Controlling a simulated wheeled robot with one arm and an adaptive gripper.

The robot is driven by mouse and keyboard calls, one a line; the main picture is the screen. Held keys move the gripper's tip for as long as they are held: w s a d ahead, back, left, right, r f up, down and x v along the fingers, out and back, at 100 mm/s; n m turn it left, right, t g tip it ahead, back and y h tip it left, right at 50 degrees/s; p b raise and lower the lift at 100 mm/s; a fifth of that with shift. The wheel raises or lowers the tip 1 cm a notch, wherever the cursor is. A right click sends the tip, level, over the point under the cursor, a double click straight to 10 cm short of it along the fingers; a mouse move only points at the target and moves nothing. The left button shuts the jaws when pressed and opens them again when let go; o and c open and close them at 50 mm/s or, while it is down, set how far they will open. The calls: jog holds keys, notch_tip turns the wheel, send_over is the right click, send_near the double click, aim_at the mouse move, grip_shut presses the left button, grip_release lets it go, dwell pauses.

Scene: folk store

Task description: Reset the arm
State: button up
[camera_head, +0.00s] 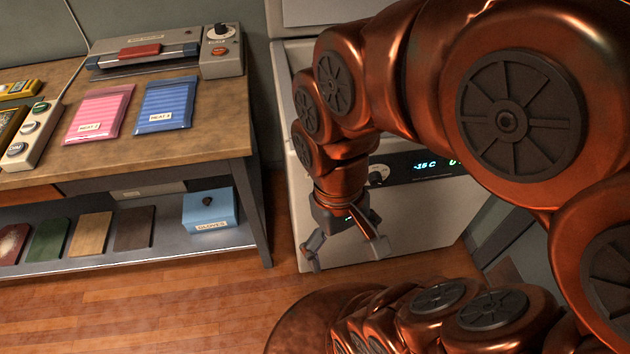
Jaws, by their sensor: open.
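My copper-coloured arm fills the right half of the head view, bent with its wrist pointing down. My gripper (346,258) hangs at the end of it, open, with its two grey fingers spread apart. Nothing is between the fingers. The gripper is in front of the lower part of a white appliance (410,220) and above the wooden floor (190,310). It touches nothing that I can make out.
Floor in front is clear.

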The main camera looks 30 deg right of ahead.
jog(key=s+p+v, duration=0.2)
jog(key=p+v, duration=0.9)
jog(key=v, duration=0.1)
jog(key=shift+r+t+p, duration=0.3)
jog(key=shift+p, duration=0.05)
dwell(0.4)
